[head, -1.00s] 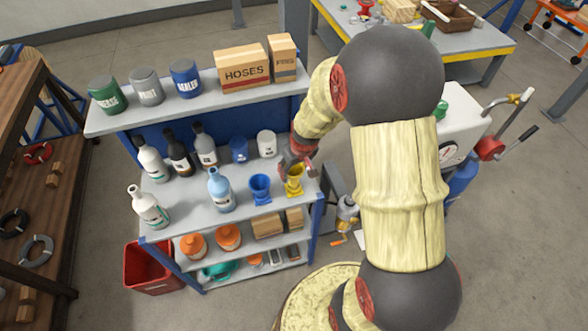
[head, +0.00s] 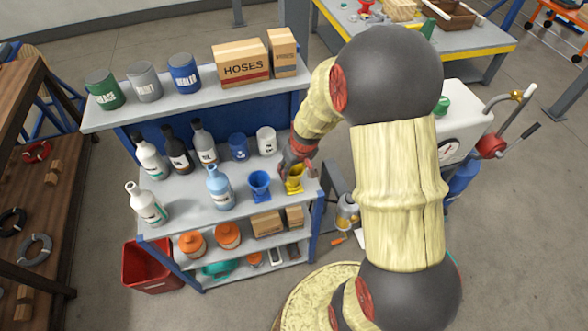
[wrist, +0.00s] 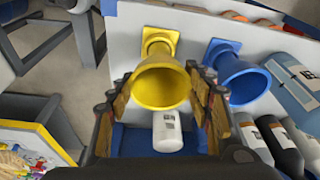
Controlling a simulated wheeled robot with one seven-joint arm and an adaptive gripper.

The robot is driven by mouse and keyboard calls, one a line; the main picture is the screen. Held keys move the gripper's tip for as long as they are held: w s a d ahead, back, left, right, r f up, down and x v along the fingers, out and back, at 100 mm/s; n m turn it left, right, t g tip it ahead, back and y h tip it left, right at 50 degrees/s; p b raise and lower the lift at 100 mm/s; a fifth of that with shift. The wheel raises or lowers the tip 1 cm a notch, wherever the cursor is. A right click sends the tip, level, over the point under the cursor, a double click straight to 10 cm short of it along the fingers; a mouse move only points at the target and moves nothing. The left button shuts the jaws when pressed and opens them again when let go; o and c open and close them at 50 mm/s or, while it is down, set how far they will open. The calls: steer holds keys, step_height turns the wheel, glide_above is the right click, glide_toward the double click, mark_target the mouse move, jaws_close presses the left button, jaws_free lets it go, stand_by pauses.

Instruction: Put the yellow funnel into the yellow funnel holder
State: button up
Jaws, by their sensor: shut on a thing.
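The yellow funnel (head: 295,180) stands at the right front of the grey shelf in the head view. My gripper (head: 301,160) is at the funnel from above. In the wrist view my gripper (wrist: 161,82) has a finger on each side of the funnel's mouth, shut on it. I cannot tell whether the funnel touches the shelf.
A blue funnel (head: 260,187) stands close to the left, with a blue bottle (head: 220,187) beyond it. A white can (head: 266,141) and a blue mug (head: 239,147) stand behind. The upper shelf (head: 210,98) holds boxes and cans. A workbench (head: 470,45) stands at the back right.

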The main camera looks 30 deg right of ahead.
steer(key=shift+f+b, duration=0.65)
steer(key=shift+f, duration=0.15)
steer(key=o, duration=1.4)
steer(key=v, duration=1.2)
steer(key=shift+r, duration=0.1)
